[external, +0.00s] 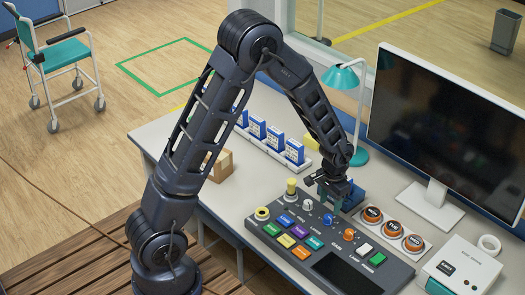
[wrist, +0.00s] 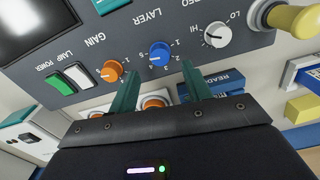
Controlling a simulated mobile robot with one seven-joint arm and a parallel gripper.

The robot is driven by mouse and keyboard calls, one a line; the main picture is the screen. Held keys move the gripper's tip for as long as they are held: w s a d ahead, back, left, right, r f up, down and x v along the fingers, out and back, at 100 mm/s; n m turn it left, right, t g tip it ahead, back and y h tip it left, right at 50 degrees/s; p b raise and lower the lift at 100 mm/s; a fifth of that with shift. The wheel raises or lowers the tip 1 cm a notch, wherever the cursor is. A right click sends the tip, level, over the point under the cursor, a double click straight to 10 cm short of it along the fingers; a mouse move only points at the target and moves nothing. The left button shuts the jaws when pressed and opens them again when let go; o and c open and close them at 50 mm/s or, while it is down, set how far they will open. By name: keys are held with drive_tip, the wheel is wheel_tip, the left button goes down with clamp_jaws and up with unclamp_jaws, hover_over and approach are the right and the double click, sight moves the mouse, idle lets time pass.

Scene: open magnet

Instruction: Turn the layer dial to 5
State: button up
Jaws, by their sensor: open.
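The layer dial is a blue knob (wrist: 159,53) on the dark console, under the word LAYER, with small numbers around it. I cannot read its pointer setting for sure. It also shows in the external view as a blue knob (external: 328,219). My gripper (wrist: 160,66) is open and empty, its two teal fingers apart. In the wrist view the dial appears between the fingertips and just past them; I cannot tell the remaining distance. In the external view my gripper (external: 333,193) hangs over the console's back edge, close behind the blue knob.
On the console (external: 270,232), the orange GAIN knob (wrist: 112,72) and a white HI/LO knob (wrist: 217,34) flank the dial. A yellow-topped post (external: 291,187) stands nearby. Orange round items (external: 392,229) lie behind the console, beside a monitor (external: 450,115). Blue boxes (external: 275,138) stand farther back.

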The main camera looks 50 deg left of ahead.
drive_tip(key=shift+r, duration=2.65)
wheel_tip(320, 180, up, 11)
drive_tip(key=t, duration=0.1)
hover_over(328, 217)
drive_tip(key=s+a, duration=0.3)
drive_tip(key=s, duration=0.2)
drive_tip(key=s+a+r+t, duration=0.1)
drive_tip(key=s+a+r, duration=0.2)
drive_tip(key=s+r, duration=0.5)
drive_tip(key=s+a+r+t, duration=0.1)
drive_tip(key=s+r, duration=0.2)
drive_tip(key=s, duration=0.3)
drive_tip(key=s+a+r, duration=0.1)
drive_tip(key=s+r, duration=0.1)
drive_tip(key=s, duration=0.4)
drive_tip(key=s+a+r+n+t, duration=0.1)
drive_tip(key=s+a+r, duration=0.1)
drive_tip(key=s, duration=0.4)
drive_tip(key=shift+r+t, duration=0.3)
drive_tip(key=shift+r, duration=0.55)
